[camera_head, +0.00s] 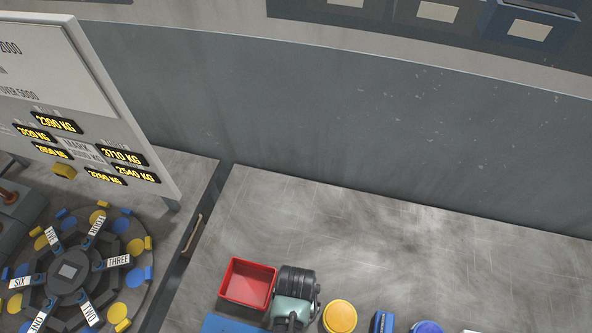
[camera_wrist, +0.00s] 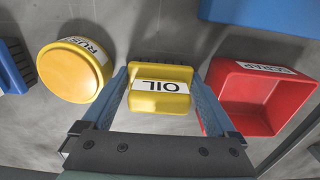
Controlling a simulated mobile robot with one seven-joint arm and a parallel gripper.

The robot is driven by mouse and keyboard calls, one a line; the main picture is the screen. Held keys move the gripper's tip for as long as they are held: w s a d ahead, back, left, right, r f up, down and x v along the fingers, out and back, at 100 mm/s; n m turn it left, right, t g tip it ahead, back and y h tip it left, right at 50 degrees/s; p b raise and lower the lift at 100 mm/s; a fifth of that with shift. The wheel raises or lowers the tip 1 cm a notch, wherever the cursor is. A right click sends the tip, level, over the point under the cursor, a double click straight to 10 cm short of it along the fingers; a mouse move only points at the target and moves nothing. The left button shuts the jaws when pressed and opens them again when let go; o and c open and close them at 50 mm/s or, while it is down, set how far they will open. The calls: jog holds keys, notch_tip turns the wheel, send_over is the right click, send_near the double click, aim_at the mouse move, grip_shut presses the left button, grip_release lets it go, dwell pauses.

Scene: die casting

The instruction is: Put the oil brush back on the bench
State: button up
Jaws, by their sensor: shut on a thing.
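The oil brush (camera_wrist: 161,101) has a yellow block marked OIL, with dark bristles showing at its far edge. In the wrist view it sits between the two blue fingers of my gripper (camera_wrist: 160,78), which is shut on its sides. The grey bench (camera_head: 330,225) is below it; I cannot tell whether the brush touches the bench. In the head view my wrist is low over the bench's front, right of the red bin, and hides the brush and the fingertips.
A red bin marked SCRAP (camera_wrist: 262,92) stands close right of the gripper in the wrist view. A yellow round tub (camera_wrist: 72,72) is close left, with a blue brush (camera_wrist: 12,68) beyond. A blue container (camera_wrist: 270,14) is at the upper right. The bench's back is clear.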

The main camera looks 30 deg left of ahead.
jog(key=shift+f, duration=0.15)
jog(key=o, duration=0.8)
notch_tip(320, 180, up, 12)
jog(key=shift+r, duration=0.2)
